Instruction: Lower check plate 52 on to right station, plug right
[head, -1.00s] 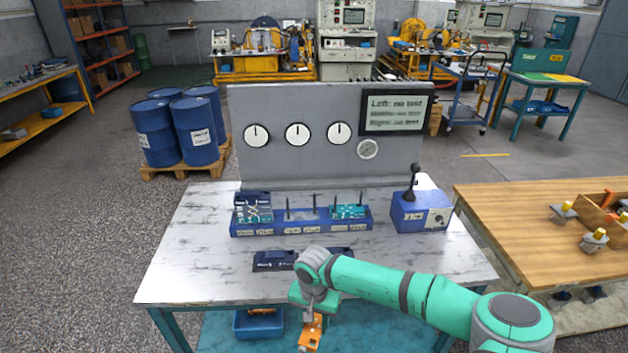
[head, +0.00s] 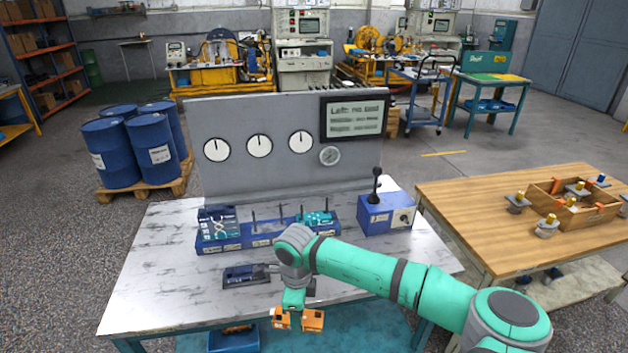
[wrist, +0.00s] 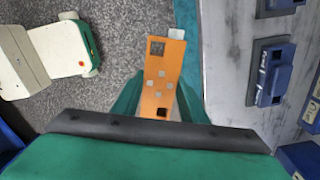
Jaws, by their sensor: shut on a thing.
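My gripper (head: 295,311) is shut on an orange plate (head: 313,320), held at the table's front edge, low in the head view. In that view the plate shows on both sides of the fingers. In the wrist view the plate (wrist: 162,80) lies between the green fingers, with dark and pale squares on its face; no number is readable. The blue station rack (head: 262,242) stands farther back. Its right station holds a teal block (head: 316,218) with upright pins beside it. The left station holds a blue and teal unit (head: 218,224). The plate is well apart from the rack.
A dark blue holder (head: 246,275) lies on the table before the rack; another behind my wrist is partly hidden. A blue lever box (head: 387,213) stands right of the rack. The grey gauge panel (head: 240,175) rises behind. A blue bin (head: 233,339) is below the front edge.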

